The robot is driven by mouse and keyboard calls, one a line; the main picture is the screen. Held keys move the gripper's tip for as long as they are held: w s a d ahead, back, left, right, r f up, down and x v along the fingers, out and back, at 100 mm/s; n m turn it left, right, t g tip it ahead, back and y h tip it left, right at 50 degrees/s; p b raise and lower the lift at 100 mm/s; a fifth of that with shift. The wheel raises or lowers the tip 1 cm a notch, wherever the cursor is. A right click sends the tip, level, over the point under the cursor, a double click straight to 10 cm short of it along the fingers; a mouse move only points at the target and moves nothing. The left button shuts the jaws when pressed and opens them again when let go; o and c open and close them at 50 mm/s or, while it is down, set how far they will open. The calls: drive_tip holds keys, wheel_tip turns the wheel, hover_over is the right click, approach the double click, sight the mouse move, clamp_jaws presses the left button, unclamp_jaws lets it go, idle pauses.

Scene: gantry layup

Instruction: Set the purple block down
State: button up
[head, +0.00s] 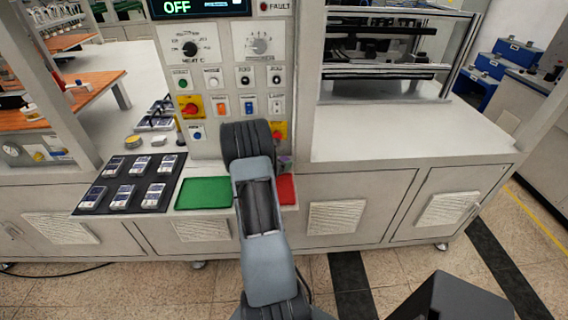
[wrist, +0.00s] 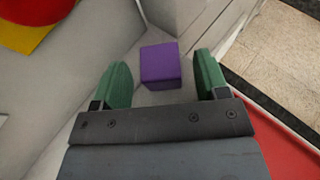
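The purple block (wrist: 160,66) shows in the wrist view, between and slightly beyond the green fingertips of my gripper (wrist: 162,78). There is a visible gap on both sides of the block, so my gripper is open and not clamped on it. The block appears to rest on a pale grey surface. In the head view only a small purple patch (head: 285,160) shows beside my arm, near the foot of the control panel; my fingers are hidden behind the arm there.
A red pad (head: 287,189) and a green pad (head: 203,193) lie on the ledge. A black tray (head: 103,199) with several devices is at left. The control panel (head: 213,75) rises close behind. The counter at right (head: 400,133) has clear room.

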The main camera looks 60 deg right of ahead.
drive_tip(key=c, duration=0.9)
drive_tip(key=shift+c, duration=0.5)
drive_tip(key=shift+r, duration=0.15)
